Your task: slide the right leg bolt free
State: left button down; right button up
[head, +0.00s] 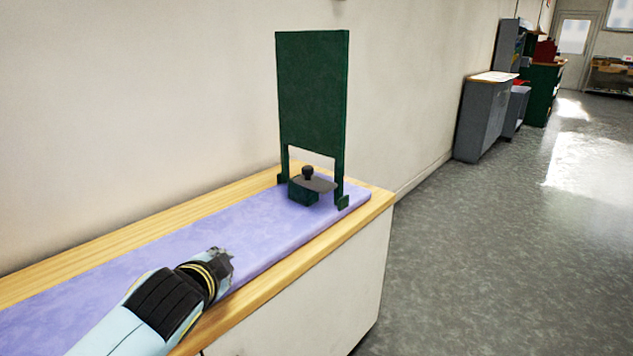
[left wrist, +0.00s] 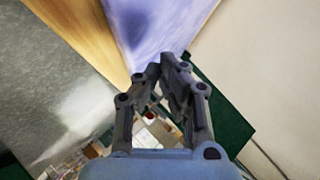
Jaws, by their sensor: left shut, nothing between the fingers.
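A dark green panel (head: 312,88) stands upright on two legs near the far end of the counter. Its right leg (head: 339,178) ends in a small green foot (head: 343,202); I cannot make out a bolt on that leg. Between the legs is a green block (head: 303,195) with a grey plate (head: 318,184) and a black knob (head: 308,171) on top. My left gripper (head: 222,258) is over the near part of the mat, well short of the panel. In the left wrist view its fingers (left wrist: 168,70) are shut and empty. My right gripper is not in view.
The wooden counter (head: 262,294) carries a purple mat (head: 150,262), clear between my gripper and the panel. A pale wall (head: 140,100) runs behind it. Grey cabinets (head: 482,118) stand farther off, with open floor (head: 480,240) to the right.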

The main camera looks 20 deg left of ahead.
pick_arm(q)
jog(key=w+r+m+t, duration=0.1)
jog(key=w, duration=0.2)
jog(key=w+d+m+t, duration=0.1)
jog(key=w+m, duration=0.1)
jog(key=w, duration=0.1)
jog(key=w+d+r+m+t+h, duration=0.1)
jog(key=w, duration=0.2)
jog(key=shift+r, duration=0.3)
jog(key=w+d+r+m+t+h, duration=0.2)
jog(key=w+d+m+t+h, duration=0.1)
jog(key=w+d+m, duration=0.3)
jog(key=shift+w+r+m+h, duration=0.4)
jog(key=shift+w+m+h, duration=0.25)
jog(key=shift+m+h, duration=0.05)
jog(key=shift+d, duration=0.1)
